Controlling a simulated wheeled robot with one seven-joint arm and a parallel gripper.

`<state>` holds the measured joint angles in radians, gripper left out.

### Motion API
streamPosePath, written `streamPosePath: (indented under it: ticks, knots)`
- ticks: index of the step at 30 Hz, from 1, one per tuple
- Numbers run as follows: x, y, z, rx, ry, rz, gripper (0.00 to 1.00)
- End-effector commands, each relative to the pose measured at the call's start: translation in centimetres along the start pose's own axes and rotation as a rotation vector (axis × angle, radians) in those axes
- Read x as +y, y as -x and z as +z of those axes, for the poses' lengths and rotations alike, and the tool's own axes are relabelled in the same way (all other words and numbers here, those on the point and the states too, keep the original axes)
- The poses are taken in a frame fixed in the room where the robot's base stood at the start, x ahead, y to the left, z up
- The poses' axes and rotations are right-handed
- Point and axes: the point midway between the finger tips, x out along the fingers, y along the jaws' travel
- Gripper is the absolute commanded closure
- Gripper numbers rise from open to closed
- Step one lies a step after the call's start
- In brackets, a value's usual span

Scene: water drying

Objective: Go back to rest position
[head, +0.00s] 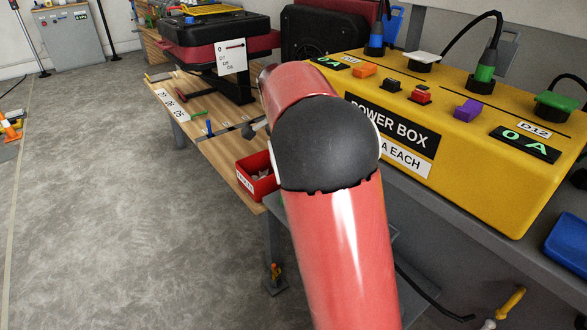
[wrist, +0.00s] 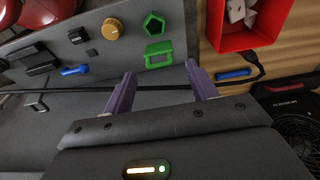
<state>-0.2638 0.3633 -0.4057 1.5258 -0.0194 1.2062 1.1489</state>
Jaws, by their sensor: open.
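My gripper (wrist: 160,95) shows in the wrist view with its two purple fingers well apart and nothing between them. It is over a dark grey panel (wrist: 95,105). In the head view my red arm reaches forward over the workbench area. It hides part of the yellow power box (head: 470,140), and my gripper is hidden there.
A red bin (head: 257,178) holding small items stands on the wooden bench (head: 225,150); it also shows in the wrist view (wrist: 237,40). A blue tray (head: 568,245) is at the right. A black cable (wrist: 150,87) crosses the panel.

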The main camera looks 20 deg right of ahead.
Motion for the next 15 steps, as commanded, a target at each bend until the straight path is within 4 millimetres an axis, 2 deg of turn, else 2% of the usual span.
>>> streamPosePath:
  ticks: [1, 5, 15]
  knots:
    - [-0.05, 0.72, -0.02, 0.001, 0.000, -0.002, 0.42]
    - [0.00, 1.52, 0.00, 0.001, 0.000, 0.000, 0.42]
    - [0.01, 1.62, 0.00, 0.000, 0.000, 0.001, 0.42]
